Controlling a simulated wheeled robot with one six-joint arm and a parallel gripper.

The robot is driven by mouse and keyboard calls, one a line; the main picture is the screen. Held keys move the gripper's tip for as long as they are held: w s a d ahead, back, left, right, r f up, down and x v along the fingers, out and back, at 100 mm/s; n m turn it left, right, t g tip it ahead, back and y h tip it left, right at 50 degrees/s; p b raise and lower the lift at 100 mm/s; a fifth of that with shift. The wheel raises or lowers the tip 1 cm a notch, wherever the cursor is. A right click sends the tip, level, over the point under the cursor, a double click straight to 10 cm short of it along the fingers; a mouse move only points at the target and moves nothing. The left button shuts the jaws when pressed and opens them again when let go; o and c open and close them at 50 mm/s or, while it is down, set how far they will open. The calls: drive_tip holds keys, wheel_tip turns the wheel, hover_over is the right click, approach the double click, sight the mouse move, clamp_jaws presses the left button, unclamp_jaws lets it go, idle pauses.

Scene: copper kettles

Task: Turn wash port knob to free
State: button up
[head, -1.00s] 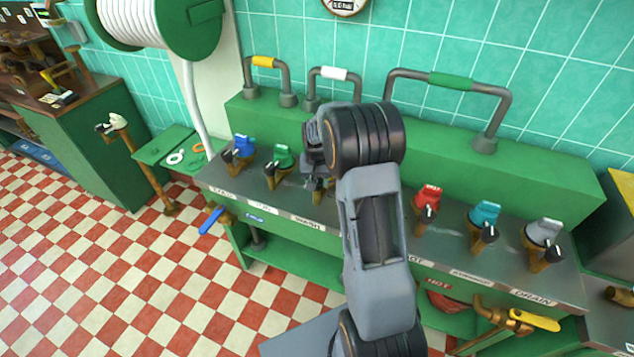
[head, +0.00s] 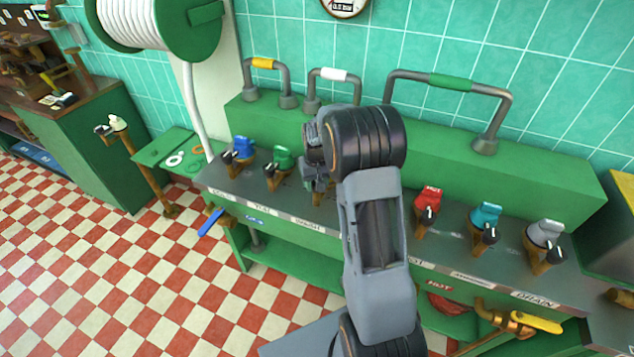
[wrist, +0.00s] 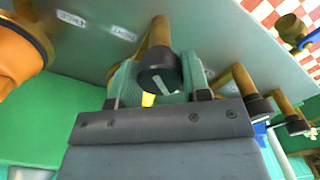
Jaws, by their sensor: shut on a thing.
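The wash port knob (wrist: 158,72) is a round black cap with a white line on its face, on a brass stem. My gripper (wrist: 157,80) is shut on it, with one greenish finger pad on each side. Behind the knob, a bit of yellow shows between the fingers. Two small plates with print, one seeming to read FREE (wrist: 70,18), lie on the steel top near the stem. In the head view my gripper (head: 316,182) is over the WASH label (head: 305,222), and my arm mostly hides the knob there.
Blue (head: 243,148) and green (head: 282,157) capped valves stand to the left. Red (head: 429,198), teal (head: 486,217) and grey (head: 545,233) ones stand to the right. Pipe handles (head: 485,145) rise behind. The checkered floor in front is open.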

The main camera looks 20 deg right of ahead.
sight(316, 181)
drive_tip(key=o, duration=0.9)
wheel_tip(316, 181, up, 14)
drive_tip(key=shift+f, duration=0.1)
idle(0.6)
